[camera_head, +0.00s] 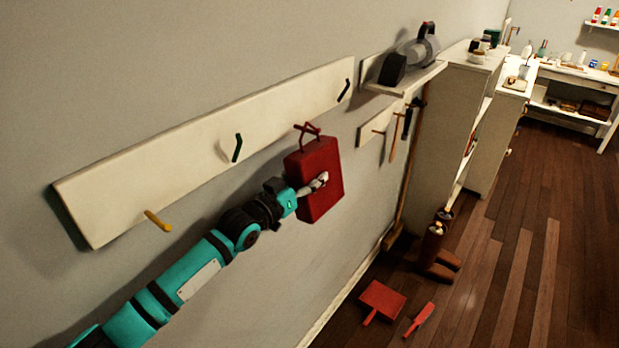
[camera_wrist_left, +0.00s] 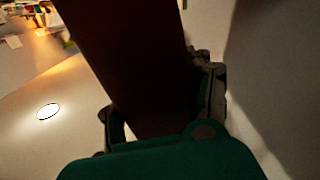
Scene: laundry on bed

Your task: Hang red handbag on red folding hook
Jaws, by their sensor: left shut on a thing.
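The red handbag (camera_head: 321,158) hangs upright against the wall at the right part of the white hook board (camera_head: 180,150). My left gripper (camera_head: 317,184) is shut on the bag's body from its left side. In the left wrist view the bag (camera_wrist_left: 135,60) is a dark red slab between my left gripper's fingers (camera_wrist_left: 162,112). The red folding hook (camera_head: 304,127) sticks out at the bag's top, by the thin red handle (camera_head: 306,143). I cannot tell whether the handle is around the hook or only beside it. My right gripper is not in view.
The board also bears a yellow hook (camera_head: 157,220), a dark green hook (camera_head: 237,148) and a black hook (camera_head: 344,90). A shelf (camera_head: 408,84) with a grey appliance is to the right. A red dustpan (camera_head: 382,299) and boots (camera_head: 437,255) stand on the floor.

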